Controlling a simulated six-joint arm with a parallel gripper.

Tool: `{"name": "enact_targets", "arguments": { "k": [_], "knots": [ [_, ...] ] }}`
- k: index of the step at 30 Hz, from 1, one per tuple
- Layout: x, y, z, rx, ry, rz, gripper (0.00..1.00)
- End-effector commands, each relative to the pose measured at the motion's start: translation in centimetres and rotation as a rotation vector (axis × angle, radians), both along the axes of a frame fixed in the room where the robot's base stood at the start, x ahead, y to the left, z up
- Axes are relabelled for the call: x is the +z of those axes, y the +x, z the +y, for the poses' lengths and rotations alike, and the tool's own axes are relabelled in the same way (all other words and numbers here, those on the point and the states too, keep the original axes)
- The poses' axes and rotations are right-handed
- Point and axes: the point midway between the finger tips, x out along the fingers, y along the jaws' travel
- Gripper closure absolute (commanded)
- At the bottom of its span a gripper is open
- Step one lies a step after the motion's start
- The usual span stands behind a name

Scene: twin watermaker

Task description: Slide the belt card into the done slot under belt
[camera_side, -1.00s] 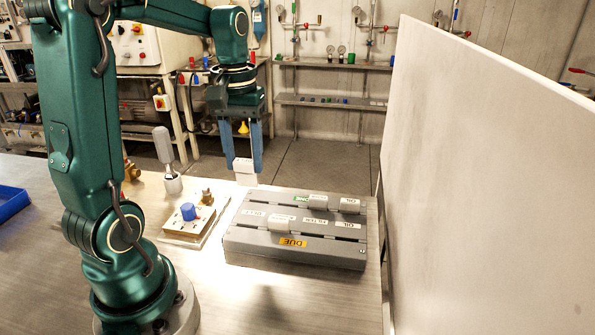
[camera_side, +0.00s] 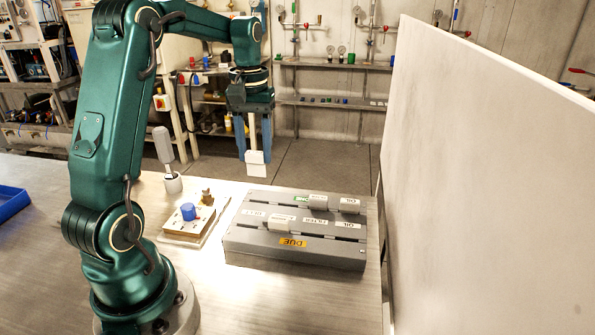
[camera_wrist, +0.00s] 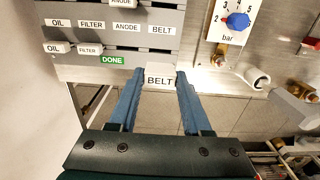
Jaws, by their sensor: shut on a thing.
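My gripper (camera_side: 254,154) is shut on the white belt card (camera_side: 256,165). It holds the card upright in the air above and beyond the far left part of the grey card rack (camera_side: 290,258). In the wrist view the belt card (camera_wrist: 160,81) reads BELT and sits between the two blue fingers, just off the rack's edge on the DONE side. The green DONE label (camera_wrist: 113,60) is left of the card. The BELT label (camera_wrist: 162,30) is on the rack nearly in line with the card, and the done slot below that label shows no card.
The oil card (camera_side: 350,206) and filter card (camera_side: 318,201) stand in the done row; the anode card (camera_side: 279,225) stands in the near, DUE row. A panel with a blue knob (camera_side: 188,212) and a grey-handled lever (camera_side: 163,145) are left of the rack. A tall pale panel (camera_side: 480,180) stands at right.

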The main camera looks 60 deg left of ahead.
Motion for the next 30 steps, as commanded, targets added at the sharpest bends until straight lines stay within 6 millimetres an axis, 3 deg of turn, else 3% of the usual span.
{"name": "enact_targets", "arguments": {
  "k": [15,30],
  "knots": [
    [-4.4,-0.1,0.0,0.0,-0.002,0.004,0.96],
    [-5.3,0.0,0.0,0.0,0.0,0.0,0.96]
  ]
}}
